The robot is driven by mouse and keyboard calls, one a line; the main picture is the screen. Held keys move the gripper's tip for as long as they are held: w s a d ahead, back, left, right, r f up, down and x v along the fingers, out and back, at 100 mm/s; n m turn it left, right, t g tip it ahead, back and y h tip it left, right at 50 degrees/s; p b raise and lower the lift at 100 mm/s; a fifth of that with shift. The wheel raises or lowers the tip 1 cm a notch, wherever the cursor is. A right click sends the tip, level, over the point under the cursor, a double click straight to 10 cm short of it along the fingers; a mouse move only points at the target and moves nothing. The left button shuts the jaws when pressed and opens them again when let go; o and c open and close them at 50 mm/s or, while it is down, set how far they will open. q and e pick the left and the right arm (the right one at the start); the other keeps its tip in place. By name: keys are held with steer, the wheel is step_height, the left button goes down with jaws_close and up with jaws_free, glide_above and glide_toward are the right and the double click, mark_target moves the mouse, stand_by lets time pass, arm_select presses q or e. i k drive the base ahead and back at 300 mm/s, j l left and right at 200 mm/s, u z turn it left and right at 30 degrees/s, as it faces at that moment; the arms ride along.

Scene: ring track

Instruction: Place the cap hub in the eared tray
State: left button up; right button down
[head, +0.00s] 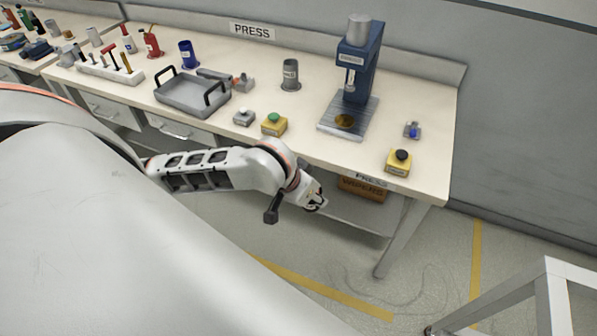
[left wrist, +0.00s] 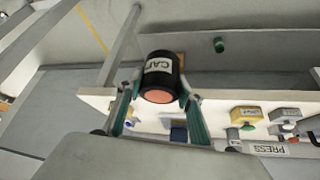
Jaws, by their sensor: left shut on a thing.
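The cap hub (left wrist: 160,78) is a dark cylinder with a white label reading CAP and a copper-coloured end face. It sits between the two green-sided fingers of my left gripper (left wrist: 158,98) in the left wrist view. My left gripper (head: 315,200) is shut on it, off the bench's front edge in the head view, where the hub is hardly visible. The eared tray (head: 185,98) is a shallow grey tray with two black upright handles. It stands on the bench, up and left of my left gripper, and looks empty. My right gripper is not in view.
On the bench (head: 330,155) stand a blue press (head: 358,70), a grey labelled cylinder (head: 290,76), a yellow green-button box (head: 274,125) and a yellow black-button box (head: 398,163). A small grey box (head: 243,118) is near the tray's right side. A tool rack (head: 108,72) is left of the tray.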

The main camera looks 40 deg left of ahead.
mark_target(193, 98)
steer(key=k+j, duration=0.15)
steer(key=j, duration=0.3)
steer(key=k+j, duration=0.1)
steer(key=j, duration=2.35)
steer(key=i+z, duration=0.05)
